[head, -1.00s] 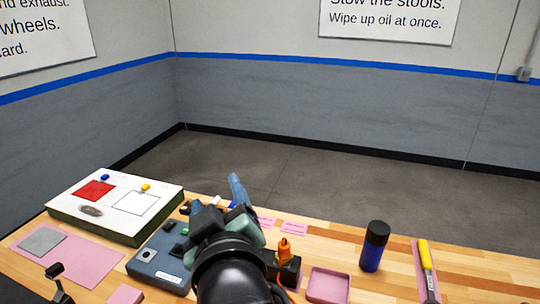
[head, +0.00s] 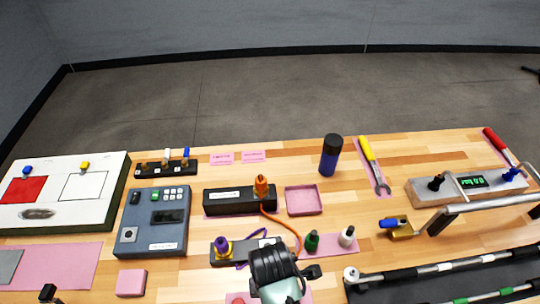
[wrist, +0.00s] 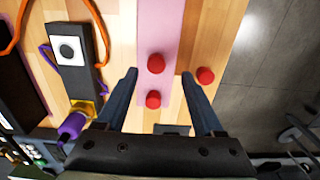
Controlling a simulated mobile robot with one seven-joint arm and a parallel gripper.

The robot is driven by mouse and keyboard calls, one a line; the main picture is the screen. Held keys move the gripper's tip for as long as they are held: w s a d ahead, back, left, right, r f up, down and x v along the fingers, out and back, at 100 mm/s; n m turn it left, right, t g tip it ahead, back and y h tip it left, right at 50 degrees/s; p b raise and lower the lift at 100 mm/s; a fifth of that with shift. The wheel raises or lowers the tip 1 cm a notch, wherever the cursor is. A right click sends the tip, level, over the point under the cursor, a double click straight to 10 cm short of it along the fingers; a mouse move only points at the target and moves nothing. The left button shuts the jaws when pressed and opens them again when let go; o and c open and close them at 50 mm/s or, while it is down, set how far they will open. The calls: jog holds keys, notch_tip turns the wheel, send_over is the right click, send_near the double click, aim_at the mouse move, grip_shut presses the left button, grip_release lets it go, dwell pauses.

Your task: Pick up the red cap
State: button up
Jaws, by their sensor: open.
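Three small round red caps show in the wrist view. One red cap (wrist: 155,63) and a second red cap (wrist: 153,99) lie on a pink strip (wrist: 157,20), both in the space between my fingers as seen from the wrist. A third red cap (wrist: 205,75) is on bare wood, just right of the right fingertip. My gripper (wrist: 159,76) is open, with nothing held, above the caps. In the head view my arm hides most of this spot; only a bit of red (head: 238,300) shows at the bottom edge.
The bench edge and floor (wrist: 280,60) are to the right. In the head view, green (head: 312,241) and white (head: 347,236) bottles stand close to my wrist.

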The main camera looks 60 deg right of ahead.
jog(key=shift+w+d+f+p, duration=0.15)
jog(key=shift+f+p, duration=0.2)
jog(key=shift+f, duration=1.1)
jog(key=shift+w+a+f+p, duration=0.1)
jog(key=shift+f+p, duration=0.2)
jog(key=shift+f, duration=1.1)
grip_shut()
